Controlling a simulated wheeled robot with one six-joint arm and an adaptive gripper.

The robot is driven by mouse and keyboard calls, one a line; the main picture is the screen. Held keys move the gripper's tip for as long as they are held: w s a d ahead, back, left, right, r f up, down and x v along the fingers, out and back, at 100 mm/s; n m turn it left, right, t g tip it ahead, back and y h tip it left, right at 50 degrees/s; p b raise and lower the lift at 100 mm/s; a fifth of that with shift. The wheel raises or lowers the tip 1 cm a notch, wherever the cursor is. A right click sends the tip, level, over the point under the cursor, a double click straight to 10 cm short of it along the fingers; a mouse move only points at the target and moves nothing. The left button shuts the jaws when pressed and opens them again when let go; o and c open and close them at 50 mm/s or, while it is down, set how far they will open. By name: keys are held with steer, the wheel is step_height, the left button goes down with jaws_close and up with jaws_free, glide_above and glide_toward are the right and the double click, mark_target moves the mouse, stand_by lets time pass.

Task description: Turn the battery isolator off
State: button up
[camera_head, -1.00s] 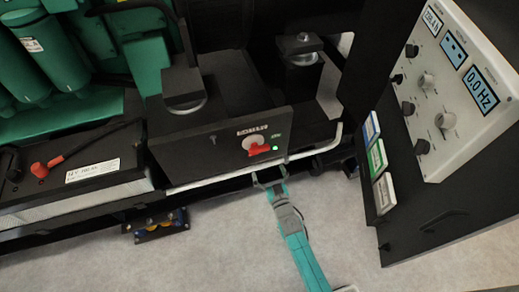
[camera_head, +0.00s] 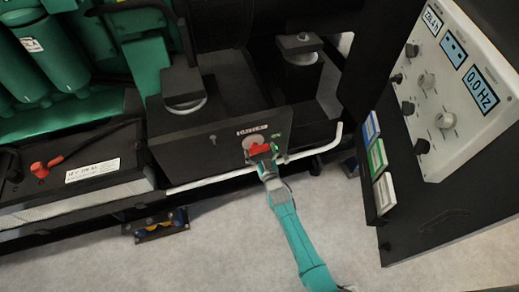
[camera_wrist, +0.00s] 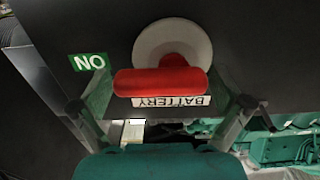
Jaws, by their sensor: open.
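The battery isolator has a red handle (camera_head: 260,149) on a pale round base, set on a dark panel (camera_head: 220,150). In the wrist view the red handle (camera_wrist: 160,80) lies roughly crosswise, its pale disc (camera_wrist: 172,42) behind it. A green ON label (camera_wrist: 88,62) and a white BATTERY label (camera_wrist: 172,101) show upside down beside it. My gripper (camera_head: 265,160) is at the handle's lower side in the head view. In the wrist view my gripper (camera_wrist: 163,90) is open, with one finger on each side of the handle. I cannot tell whether they touch it.
A white rail (camera_head: 320,150) runs under the panel. A battery (camera_head: 95,175) with a red terminal stands at left. A control cabinet (camera_head: 440,110) with displays and knobs stands at right.

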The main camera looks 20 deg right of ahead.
steer(key=c, duration=0.8)
steer(key=m, duration=0.4)
steer(key=shift+a+f+m, duration=0.1)
steer(key=shift+f+m, duration=0.2)
steer(key=shift+m, duration=0.1)
steer(key=m, duration=0.4)
steer(key=shift+a+f+m, duration=0.15)
steer(key=shift+f+m, duration=0.05)
steer(key=shift+m, duration=0.1)
steer(key=m, duration=0.4)
steer(key=shift+a+f+m, duration=0.15)
steer(key=shift+a+m, duration=0.05)
steer(key=shift+m, duration=0.1)
steer(key=shift+a+m, duration=0.15)
steer(key=shift+m, duration=0.85)
steer(key=shift+a+m, duration=0.1)
steer(key=shift+m, duration=0.9)
